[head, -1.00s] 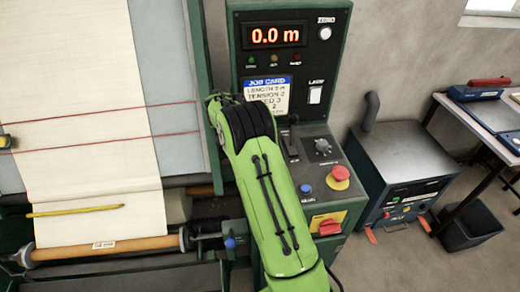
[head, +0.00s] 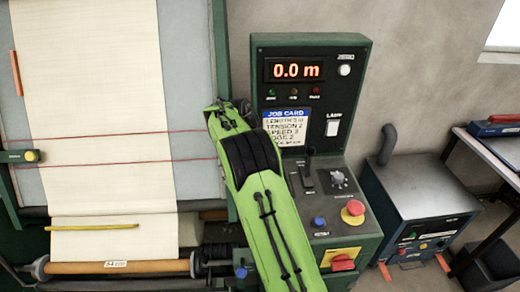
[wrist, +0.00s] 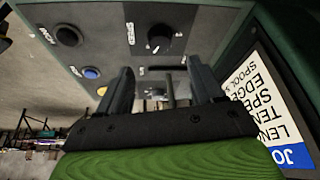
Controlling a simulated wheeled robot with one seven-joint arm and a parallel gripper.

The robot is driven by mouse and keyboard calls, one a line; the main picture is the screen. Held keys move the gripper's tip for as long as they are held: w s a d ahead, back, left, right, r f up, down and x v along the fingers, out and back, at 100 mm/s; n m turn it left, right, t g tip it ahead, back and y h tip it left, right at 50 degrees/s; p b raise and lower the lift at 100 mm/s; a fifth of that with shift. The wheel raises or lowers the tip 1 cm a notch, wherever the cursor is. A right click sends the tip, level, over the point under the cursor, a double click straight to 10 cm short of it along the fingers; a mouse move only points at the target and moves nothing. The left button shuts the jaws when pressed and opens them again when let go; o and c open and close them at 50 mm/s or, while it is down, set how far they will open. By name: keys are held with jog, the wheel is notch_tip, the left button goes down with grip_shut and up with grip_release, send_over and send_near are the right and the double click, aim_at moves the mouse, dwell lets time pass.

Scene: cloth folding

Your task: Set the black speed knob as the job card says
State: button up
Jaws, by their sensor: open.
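The job card (head: 287,128) hangs on the upright panel and reads tension 2, speed 3; its length line is unclear. In the head view a small knob (head: 339,179) with a marked dial sits on the sloping console, right of a lever (head: 308,170). In the wrist view a black knob (wrist: 160,38) with a white pointer sits beyond the fingertips; its dial numbers are not legible. My gripper (wrist: 160,78) is open, apart from the knob, with the card (wrist: 268,105) at its right. In the head view my green arm hides the gripper.
The console also bears a blue button (head: 319,221), a red mushroom button (head: 355,208) and a red switch (head: 342,262). The display (head: 294,69) reads 0.0 m. Left is a cloth machine with pale cloth (head: 95,90); right is a grey-blue unit (head: 420,195).

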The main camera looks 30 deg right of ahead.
jog(key=p+v, duration=0.1)
jog(key=v, duration=0.5)
jog(key=shift+r+p, duration=0.2)
jog(key=shift+p, duration=0.15)
jog(key=s+a+r+n+t+y, duration=0.25)
jog(key=s+a+r+n, duration=0.35)
jog(key=s+r+n, duration=0.45)
jog(key=s+a+f+n+t+y, duration=0.1)
jog(key=s+a+n+t, duration=0.1)
jog(key=s+a+n, duration=0.3)
jog(key=s+a+f+n+t+y, duration=0.1)
jog(key=s+a+n, duration=0.4)
jog(key=s, duration=0.9)
jog(key=shift+s+a+f+t, duration=0.25)
jog(key=shift+f+t, duration=0.2)
jog(key=shift+f, duration=0.3)
